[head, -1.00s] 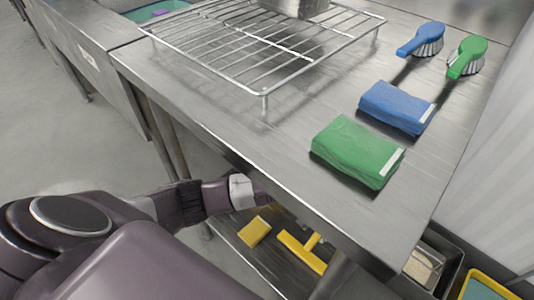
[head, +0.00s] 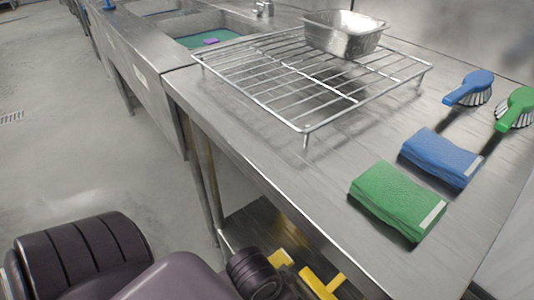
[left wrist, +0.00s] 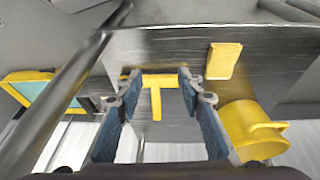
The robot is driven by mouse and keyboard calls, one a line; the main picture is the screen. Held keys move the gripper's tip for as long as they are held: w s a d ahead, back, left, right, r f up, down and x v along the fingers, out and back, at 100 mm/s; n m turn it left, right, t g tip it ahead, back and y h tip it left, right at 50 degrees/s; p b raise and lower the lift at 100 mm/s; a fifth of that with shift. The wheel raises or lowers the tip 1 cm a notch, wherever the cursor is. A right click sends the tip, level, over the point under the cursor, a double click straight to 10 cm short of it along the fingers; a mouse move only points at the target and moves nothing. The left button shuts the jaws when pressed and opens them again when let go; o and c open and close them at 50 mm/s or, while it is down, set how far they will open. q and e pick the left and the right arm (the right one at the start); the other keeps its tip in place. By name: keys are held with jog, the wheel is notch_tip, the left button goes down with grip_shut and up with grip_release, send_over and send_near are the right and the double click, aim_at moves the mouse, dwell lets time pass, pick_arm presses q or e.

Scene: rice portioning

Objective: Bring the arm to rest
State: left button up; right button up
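My left gripper (left wrist: 160,82) is open in the left wrist view, its two blue-grey fingers spread apart. Nothing is held between them. Beyond the fingers, a yellow T-shaped tool (left wrist: 156,100) lies on the metal lower shelf (left wrist: 265,50). In the head view only dark parts of my arm show along the bottom edge, low beside the steel table (head: 290,190); the gripper itself is hidden there. My right gripper is in neither view.
A yellow block (left wrist: 223,60) and a yellow mug-like container (left wrist: 252,132) are near the gripper. On the table are a wire rack (head: 305,128) bearing a metal pan (head: 343,40), green cloth (head: 395,200), blue cloth (head: 440,157), and two brushes. Open floor (head: 60,150) lies left.

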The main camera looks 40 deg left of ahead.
pick_arm(q)
jog(key=shift+y, duration=0.5)
jog(key=s+a, duration=0.2)
jog(key=a+r, duration=0.1)
jog(key=a, duration=0.1)
jog(key=shift+s+a, duration=0.1)
jog(key=shift+s, duration=0.3)
jog(key=shift+f, duration=0.1)
